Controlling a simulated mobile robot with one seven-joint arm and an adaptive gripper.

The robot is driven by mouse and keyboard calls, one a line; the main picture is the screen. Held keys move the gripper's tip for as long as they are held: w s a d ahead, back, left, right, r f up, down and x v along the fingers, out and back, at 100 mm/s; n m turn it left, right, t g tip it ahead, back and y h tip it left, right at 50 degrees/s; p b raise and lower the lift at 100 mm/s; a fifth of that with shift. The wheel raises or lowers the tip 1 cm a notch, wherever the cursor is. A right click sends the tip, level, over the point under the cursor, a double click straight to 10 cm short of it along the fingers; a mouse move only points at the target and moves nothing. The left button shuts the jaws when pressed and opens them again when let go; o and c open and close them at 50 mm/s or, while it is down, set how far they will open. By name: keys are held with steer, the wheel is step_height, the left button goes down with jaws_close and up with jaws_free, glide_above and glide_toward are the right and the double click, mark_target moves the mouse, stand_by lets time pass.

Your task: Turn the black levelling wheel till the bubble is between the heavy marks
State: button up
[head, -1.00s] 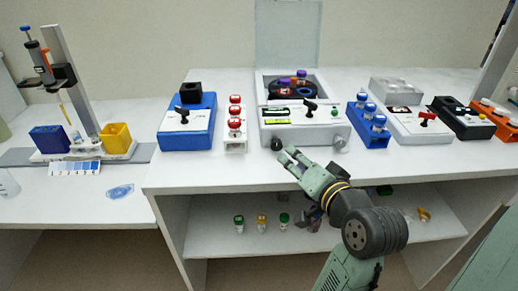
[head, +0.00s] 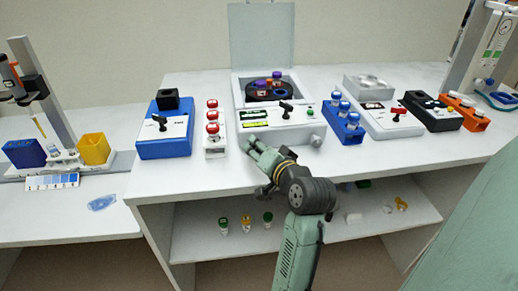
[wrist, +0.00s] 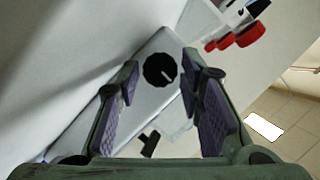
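The black levelling wheel (wrist: 159,70) shows in the wrist view as a dark disc with a pale pointer line, on the white face of the machine. My gripper (wrist: 160,82) is open, with its two purple-padded fingers apart on either side of the wheel's outline; I cannot tell whether they touch it. In the head view my gripper (head: 252,152) is at the front left of the white machine (head: 290,136) and hides the wheel. Two yellow-green strips (head: 254,118) are on the machine's sloping top; the bubble and heavy marks are too small to read.
The machine's lid (head: 262,40) stands open over a rotor with purple-capped tubes. A rack of red-capped vials (head: 213,130) stands close to the left, beside a blue device (head: 165,130). A blue tube rack (head: 343,122) stands at the right. The counter's front strip is clear.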

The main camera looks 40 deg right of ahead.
steer(key=shift+c, duration=0.4)
jaws_close()
steer(key=n, duration=0.1)
steer(key=n+g+h, duration=0.1)
steer(key=n+h, duration=0.1)
steer(key=n, duration=0.1)
steer(key=shift+w+a+r+g, duration=0.15)
steer(key=shift+a+g, duration=0.1)
steer(key=shift+g, duration=0.15)
steer(key=n+h, duration=0.1)
steer(key=n, duration=0.1)
steer(key=n+g+h, duration=0.1)
steer(key=n, duration=0.1)
steer(key=shift+a+g+h, duration=0.2)
steer(key=shift+g+h, duration=0.1)
steer(key=shift+w, duration=0.1)
stand_by(0.3)
steer(key=shift+o, duration=0.4)
jaws_free()
